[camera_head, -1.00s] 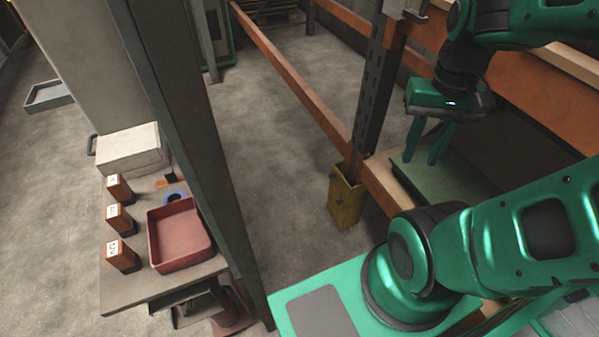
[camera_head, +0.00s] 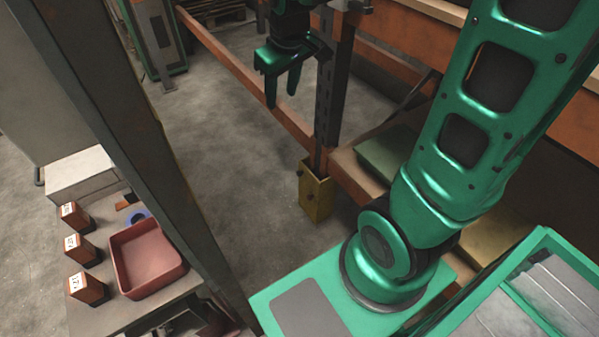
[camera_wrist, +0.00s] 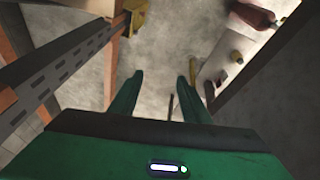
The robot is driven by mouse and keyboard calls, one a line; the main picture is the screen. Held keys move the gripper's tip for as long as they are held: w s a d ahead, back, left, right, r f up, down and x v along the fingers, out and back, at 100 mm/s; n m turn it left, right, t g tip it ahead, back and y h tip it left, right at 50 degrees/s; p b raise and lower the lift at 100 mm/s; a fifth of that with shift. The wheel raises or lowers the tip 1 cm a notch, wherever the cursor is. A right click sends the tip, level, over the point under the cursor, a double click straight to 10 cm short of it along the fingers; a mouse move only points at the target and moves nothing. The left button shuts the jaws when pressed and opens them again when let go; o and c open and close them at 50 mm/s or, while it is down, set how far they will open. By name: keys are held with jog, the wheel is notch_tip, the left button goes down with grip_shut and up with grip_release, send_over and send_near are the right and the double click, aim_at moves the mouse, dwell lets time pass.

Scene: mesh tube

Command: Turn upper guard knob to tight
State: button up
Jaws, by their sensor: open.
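The yellow post guard (camera_head: 318,198) stands on the floor around the foot of the dark slotted upright. Small dark knobs show on it; the upper guard knob (camera_head: 299,173) appears to be the one near its left top edge. Their settings are too small to read. My gripper (camera_head: 282,98) is open and empty, fingers pointing down, above and left of the guard and apart from it. In the wrist view the open fingers (camera_wrist: 159,80) have bare floor between them, and part of the yellow guard (camera_wrist: 140,17) shows at the top, left of centre.
A slotted upright (camera_head: 326,95) and an orange beam (camera_head: 235,66) stand close to my gripper. A dark post (camera_head: 135,150) rises at left, before a bench with a red tray (camera_head: 146,258) and several orange boxes (camera_head: 88,289). Open floor lies between post and guard.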

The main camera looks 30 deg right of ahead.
jog(key=w+d+f+n+g+h, duration=0.1)
jog(key=w+d+f+n, duration=0.25)
jog(key=w+f, duration=0.65)
jog(key=w+d+f+n+g+h, duration=0.1)
jog(key=w+d+f+n+g, duration=0.2)
jog(key=w+f, duration=0.7)
jog(key=n+h, duration=0.2)
jog(key=n, duration=0.8)
send_near(300, 173)
jog(key=x, duration=0.9)
jog(key=shift+w+a+f+g, duration=0.15)
jog(key=shift+w+a+g, duration=0.2)
jog(key=shift+w, duration=0.25)
